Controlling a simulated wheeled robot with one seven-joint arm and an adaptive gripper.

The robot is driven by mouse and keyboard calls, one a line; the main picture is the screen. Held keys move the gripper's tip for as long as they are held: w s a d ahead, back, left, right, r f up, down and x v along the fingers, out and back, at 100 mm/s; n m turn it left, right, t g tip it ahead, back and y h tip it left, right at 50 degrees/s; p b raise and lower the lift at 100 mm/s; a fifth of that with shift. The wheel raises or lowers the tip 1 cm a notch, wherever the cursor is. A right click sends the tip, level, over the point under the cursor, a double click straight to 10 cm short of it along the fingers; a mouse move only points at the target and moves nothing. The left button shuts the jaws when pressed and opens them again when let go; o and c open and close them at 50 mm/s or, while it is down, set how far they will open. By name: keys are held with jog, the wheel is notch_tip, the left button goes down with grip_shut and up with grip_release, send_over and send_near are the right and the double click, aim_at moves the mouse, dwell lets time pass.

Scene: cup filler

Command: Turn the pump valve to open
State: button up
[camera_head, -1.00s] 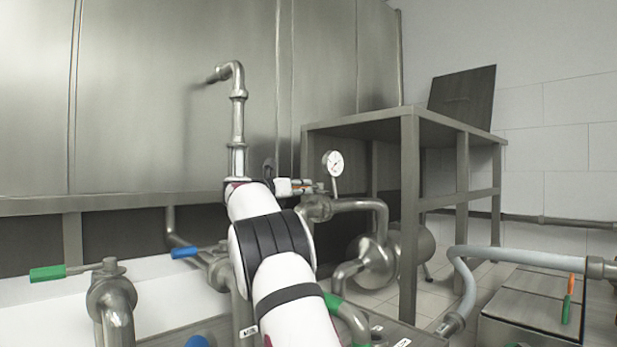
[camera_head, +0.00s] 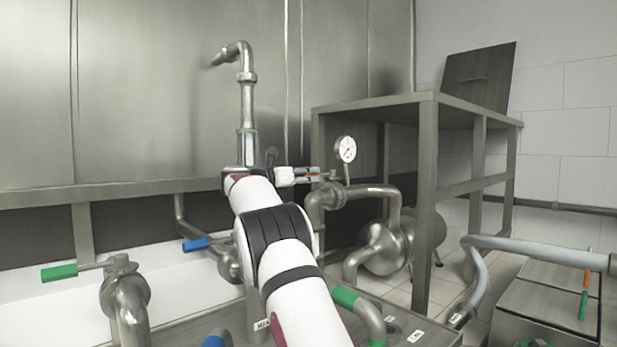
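My white arm reaches up from the bottom centre of the head view, and my gripper (camera_head: 318,176) is at its far end, left of the pressure gauge. A small orange-red handle shows at the gripper's fingers; I cannot tell whether they are closed on it. Below the gauge (camera_head: 345,149), a steel valve body and bent pipe (camera_head: 362,191) lead to the round pump (camera_head: 388,247). Other valve handles show: a green one (camera_head: 59,272) at far left, a blue one (camera_head: 195,245) behind my arm, and a green one (camera_head: 345,297) right of my arm. My arm hides part of the pipework.
A grey hose (camera_head: 520,246) runs at the right, near a box with orange and green handles (camera_head: 584,295). A large steel tank (camera_head: 160,90) fills the back left.

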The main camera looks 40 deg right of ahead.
jog(key=o, duration=0.3)
jog(key=shift+d+r, duration=0.15)
jog(key=a, duration=1.2)
jog(key=shift+a+f, duration=0.25)
jog(key=shift+w+d, duration=0.1)
jog(key=shift+d, duration=0.1)
dwell(0.6)
